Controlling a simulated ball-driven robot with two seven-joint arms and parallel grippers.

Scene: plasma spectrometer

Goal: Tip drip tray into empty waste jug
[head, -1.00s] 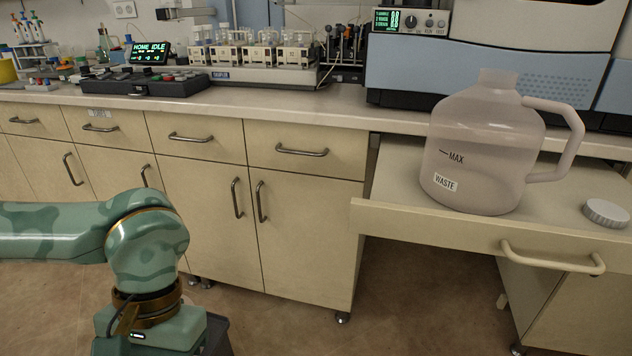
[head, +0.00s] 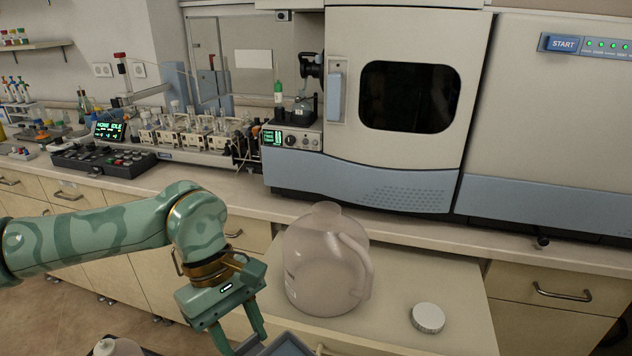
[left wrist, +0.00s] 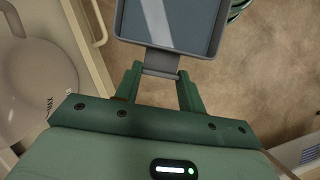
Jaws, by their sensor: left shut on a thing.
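The waste jug (head: 318,272), a translucent pinkish jug with its mouth uncapped, stands upright on the pull-out shelf (head: 455,335), handle toward the front right. It also shows at the left of the left wrist view (left wrist: 35,75). My left gripper (head: 252,343) is shut on the near end of the grey drip tray (head: 288,346), in front of and left of the jug. In the left wrist view the fingers (left wrist: 160,82) grip the tray's narrow tab, and the shallow tray (left wrist: 205,30) has a bright reflection inside; I cannot tell how much liquid it holds. My right gripper is not seen.
A white ribbed cap (head: 428,318) lies on the shelf, right of the jug. The bench and the spectrometer (head: 350,180) rise behind. A dark container with a pale rounded thing (head: 118,347) is cut off at the bottom left. The floor shows beneath the tray.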

